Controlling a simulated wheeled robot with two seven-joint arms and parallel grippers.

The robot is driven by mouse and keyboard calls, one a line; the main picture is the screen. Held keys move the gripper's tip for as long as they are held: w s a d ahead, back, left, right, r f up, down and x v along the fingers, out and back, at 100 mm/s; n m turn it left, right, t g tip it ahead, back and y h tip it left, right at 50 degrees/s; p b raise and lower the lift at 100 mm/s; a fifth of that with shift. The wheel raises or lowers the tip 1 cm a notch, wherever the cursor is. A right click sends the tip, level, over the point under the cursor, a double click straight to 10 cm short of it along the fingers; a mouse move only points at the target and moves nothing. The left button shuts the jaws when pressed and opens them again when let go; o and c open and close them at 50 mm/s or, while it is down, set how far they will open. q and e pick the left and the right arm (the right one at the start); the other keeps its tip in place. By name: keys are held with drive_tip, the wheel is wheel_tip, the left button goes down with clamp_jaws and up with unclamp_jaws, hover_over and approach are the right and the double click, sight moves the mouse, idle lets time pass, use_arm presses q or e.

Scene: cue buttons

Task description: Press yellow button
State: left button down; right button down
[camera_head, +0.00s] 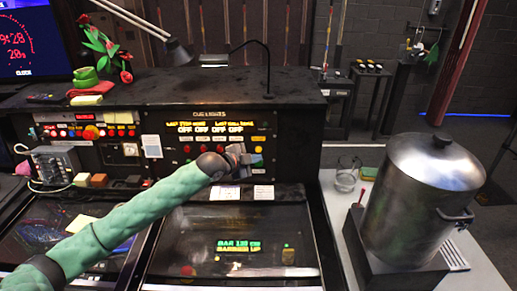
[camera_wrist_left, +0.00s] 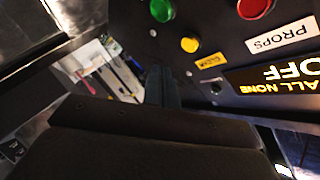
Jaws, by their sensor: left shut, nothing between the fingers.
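The yellow button (camera_wrist_left: 190,45) is a small round knob on a dark upright control panel (camera_wrist_left: 225,65) in the left wrist view. A yellow label sits beside it. My left gripper (camera_wrist_left: 162,85) is shut and empty, its tip close to the panel and a little apart from the yellow button in the picture. I cannot tell whether the tip touches the panel. In the head view my left gripper (camera_head: 245,157) is at the right part of the panel and covers some of it. My right gripper is not in view.
A green button (camera_wrist_left: 161,10) and a red button (camera_wrist_left: 253,8) are near the yellow one. A desk lamp (camera_head: 177,52) and red flowers (camera_head: 103,45) are on the console top.

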use_arm(q)
drive_tip(key=shift+s+r+p, duration=0.15)
drive_tip(key=shift+s+p, duration=0.15)
drive_tip(key=shift+s, duration=0.7)
